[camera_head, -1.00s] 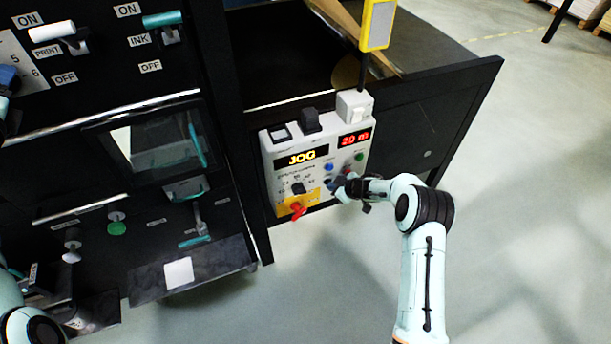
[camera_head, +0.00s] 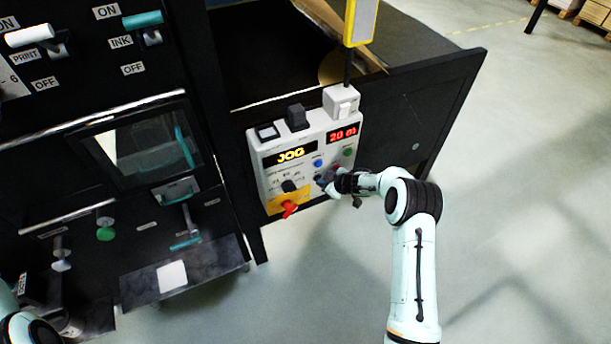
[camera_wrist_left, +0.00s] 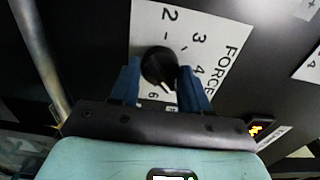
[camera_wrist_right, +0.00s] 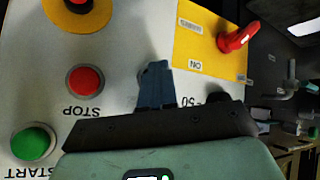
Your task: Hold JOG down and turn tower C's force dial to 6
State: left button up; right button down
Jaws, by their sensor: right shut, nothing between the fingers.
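The black force dial (camera_wrist_left: 158,65) sits on a white FORCE plate (camera_wrist_left: 150,25) in the left wrist view. Its pointer faces down-right, between the visible 4 and 6. My left gripper (camera_wrist_left: 160,72) has a blue finger on each side of the dial; whether they press it is unclear. My right gripper (camera_head: 322,181) is at the lower right of the control panel (camera_head: 257,160), under a display (camera_head: 290,154) lit JOG. In the right wrist view my right gripper (camera_wrist_right: 155,68) is shut and empty against the panel face, hiding what lies under its tips.
Near the right fingers are a red STOP button (camera_wrist_right: 85,80), a green START button (camera_wrist_right: 35,141) and a red switch handle (camera_wrist_right: 238,37) on a yellow plate. A yellow-framed post (camera_head: 361,20) rises behind the panel. Open floor lies at right.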

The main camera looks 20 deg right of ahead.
pick_arm(q)
jog(key=m, duration=0.4)
jog(key=shift+m, duration=0.3)
jog(key=m, duration=0.4)
jog(key=o, duration=0.7)
